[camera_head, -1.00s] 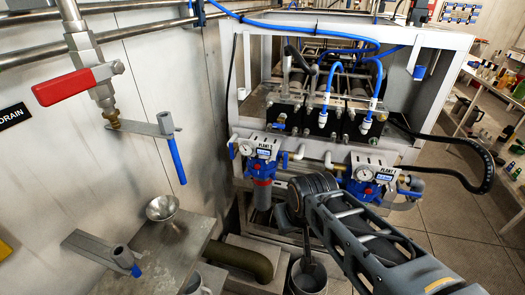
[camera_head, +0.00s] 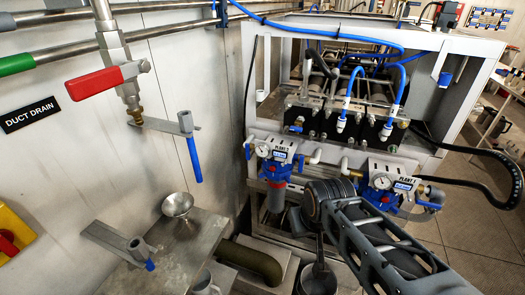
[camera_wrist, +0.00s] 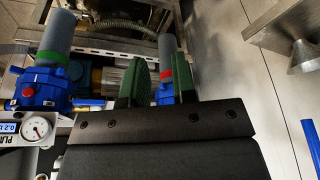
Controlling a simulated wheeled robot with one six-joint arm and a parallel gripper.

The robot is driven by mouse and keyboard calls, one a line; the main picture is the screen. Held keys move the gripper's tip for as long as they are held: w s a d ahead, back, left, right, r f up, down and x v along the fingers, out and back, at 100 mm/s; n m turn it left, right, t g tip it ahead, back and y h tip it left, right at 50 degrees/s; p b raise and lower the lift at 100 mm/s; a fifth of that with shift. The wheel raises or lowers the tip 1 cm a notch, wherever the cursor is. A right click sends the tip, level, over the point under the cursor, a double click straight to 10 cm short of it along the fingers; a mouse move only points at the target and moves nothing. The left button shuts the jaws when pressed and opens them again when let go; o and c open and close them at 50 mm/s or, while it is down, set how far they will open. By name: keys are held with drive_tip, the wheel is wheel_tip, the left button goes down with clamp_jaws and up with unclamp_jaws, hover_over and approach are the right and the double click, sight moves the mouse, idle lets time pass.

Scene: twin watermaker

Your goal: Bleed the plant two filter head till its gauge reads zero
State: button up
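The plant two filter head (camera_head: 277,155) is the left of two blue heads in the head view, with a red collar below it. Its round gauge (camera_head: 262,150) faces me, but the needle is too small to read. In the wrist view, a blue head with a red band (camera_wrist: 165,94), apparently plant two's, shows partly hidden behind the fingers. My gripper (camera_wrist: 160,85) is open, with a gap between its green finger pads and nothing held. My arm's wrist end (camera_head: 322,197) is right of and below plant two's head.
The plant one head (camera_head: 385,187) is at right, close to my arm; its display and gauge (camera_wrist: 37,128) show in the wrist view. A steel funnel (camera_head: 177,204), a blue-handled fitting (camera_head: 191,150) and a red-handled valve (camera_head: 95,83) are left.

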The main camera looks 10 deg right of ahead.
drive_tip(key=shift+c, duration=0.2)
clamp_jaws()
idle(1.4)
